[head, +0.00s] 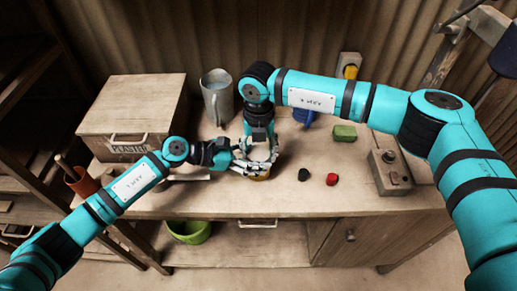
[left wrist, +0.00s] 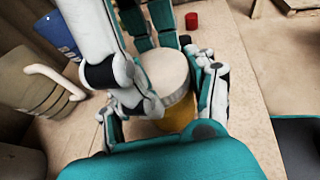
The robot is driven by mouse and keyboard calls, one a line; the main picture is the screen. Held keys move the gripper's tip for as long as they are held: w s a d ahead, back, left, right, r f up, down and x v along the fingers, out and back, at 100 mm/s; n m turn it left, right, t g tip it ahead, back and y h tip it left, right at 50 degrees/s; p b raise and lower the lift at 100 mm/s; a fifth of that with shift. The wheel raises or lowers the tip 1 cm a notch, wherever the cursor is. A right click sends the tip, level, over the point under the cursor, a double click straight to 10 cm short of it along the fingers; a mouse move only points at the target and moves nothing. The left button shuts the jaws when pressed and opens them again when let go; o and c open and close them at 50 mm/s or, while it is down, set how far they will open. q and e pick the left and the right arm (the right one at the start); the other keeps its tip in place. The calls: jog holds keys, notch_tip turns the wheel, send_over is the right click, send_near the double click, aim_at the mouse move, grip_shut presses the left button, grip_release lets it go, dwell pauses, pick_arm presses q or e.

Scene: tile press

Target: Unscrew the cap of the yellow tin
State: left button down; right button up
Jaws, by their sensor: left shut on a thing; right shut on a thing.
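The yellow tin (head: 259,178) stands near the front edge of the bench, mostly hidden by my grippers in the head view. The left wrist view shows its yellow side (left wrist: 178,118) and a pale round cap (left wrist: 162,72) on top. My left gripper (head: 243,163) comes in from the left and is shut around the tin's body. My right gripper (head: 262,156) reaches down from above, shut at the top of the tin. Its exact contact on the cap is hidden in the head view. The tin looks upright.
A grey metal jug (head: 217,97) and a plaster box (head: 131,110) stand at the back left. A black item (head: 303,174) and a red item (head: 331,179) lie right of the tin. A green block (head: 345,133) and a control box (head: 391,173) are farther right.

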jog(key=n, duration=0.6)
jog(key=o, duration=1.3)
jog(key=shift+r, duration=0.1)
